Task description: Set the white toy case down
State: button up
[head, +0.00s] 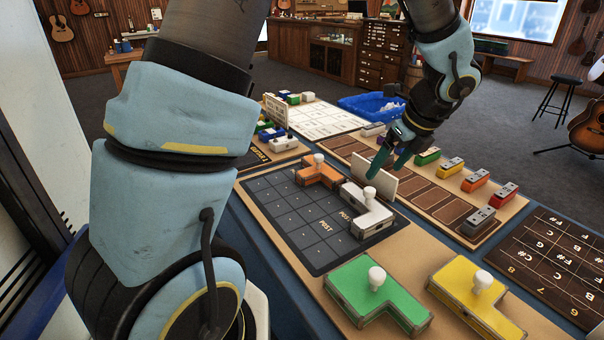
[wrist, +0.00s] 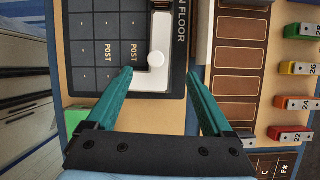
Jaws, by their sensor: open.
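The white toy case (head: 372,222) is an L-shaped block with a round knob on top. It rests on the dark gridded panel (head: 322,240), at its right edge, beside the orange L-shaped case (head: 318,177). In the wrist view the white case (wrist: 150,82) and its knob show between and just ahead of my fingertips. My gripper (head: 386,168) is open, with teal fingers, above and behind the white case in the head view. In the wrist view my gripper (wrist: 160,73) has a wide gap, with nothing held between the fingers.
A green case (head: 370,290) and a yellow case (head: 470,295) sit on the tan board in front. A brown slotted board with several coloured blocks lies behind, with a white upright card (head: 372,177) near my gripper. A blue bin (head: 372,106) stands farther back.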

jog(key=s+a+n+g+h, duration=0.2)
jog(key=a+n, duration=2.8)
jog(key=shift+s+f, duration=0.35)
jog(key=shift+s, duration=0.05)
